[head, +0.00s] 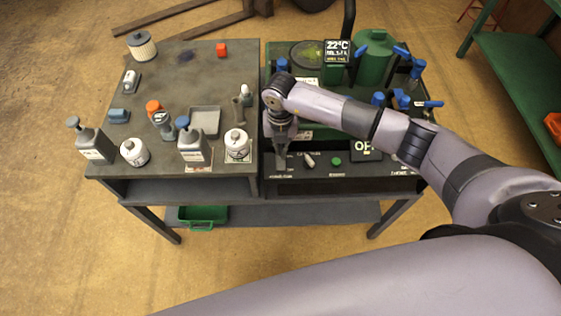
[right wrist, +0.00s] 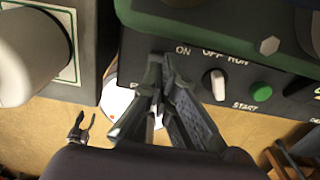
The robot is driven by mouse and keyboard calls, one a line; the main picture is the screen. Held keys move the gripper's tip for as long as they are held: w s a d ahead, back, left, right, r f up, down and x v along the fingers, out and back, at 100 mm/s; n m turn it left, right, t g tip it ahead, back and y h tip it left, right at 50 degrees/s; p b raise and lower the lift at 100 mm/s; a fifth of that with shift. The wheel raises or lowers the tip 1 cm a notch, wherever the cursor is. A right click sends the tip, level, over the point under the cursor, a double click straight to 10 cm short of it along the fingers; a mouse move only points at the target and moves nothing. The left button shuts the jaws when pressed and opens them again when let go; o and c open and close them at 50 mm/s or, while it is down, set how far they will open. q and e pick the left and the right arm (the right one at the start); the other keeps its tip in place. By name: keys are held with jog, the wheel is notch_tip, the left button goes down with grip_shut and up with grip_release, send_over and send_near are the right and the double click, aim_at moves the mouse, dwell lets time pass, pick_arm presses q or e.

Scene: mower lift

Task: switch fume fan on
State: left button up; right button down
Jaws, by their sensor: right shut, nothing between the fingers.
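My right gripper (head: 281,160) is shut and empty, pointing down at the left part of the black control panel (head: 290,172) on the green machine. In the right wrist view the fingertips (right wrist: 158,68) are close together in front of the panel, just below the word "ON". They cover that spot, so the fan switch and its position are hidden. I cannot tell whether the fingers touch the panel. To the right are a pale selector knob (right wrist: 215,85), also in the head view (head: 309,160), and a green start button (right wrist: 262,92). My left gripper is not in view.
A small dark display (head: 365,148) on the panel appears to read "OFF". Pump bottles (head: 92,146), white jars (head: 134,152) and a grey tray (head: 205,121) stand on the left bench. Blue-handled parts (head: 410,62) and a green tank (head: 374,58) stand behind the panel.

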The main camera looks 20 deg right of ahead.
jog(key=shift+f+b, duration=0.75)
jog(key=shift+f, duration=0.2)
dwell(0.6)
jog(key=shift+s+r, duration=0.1)
jog(key=shift+s, duration=0.05)
jog(key=shift+r+p, duration=0.85)
notch_tip(320, 180, up, 5)
jog(key=p, duration=0.3)
jog(key=shift+r+p, duration=0.1)
jog(key=shift+p, duration=0.2)
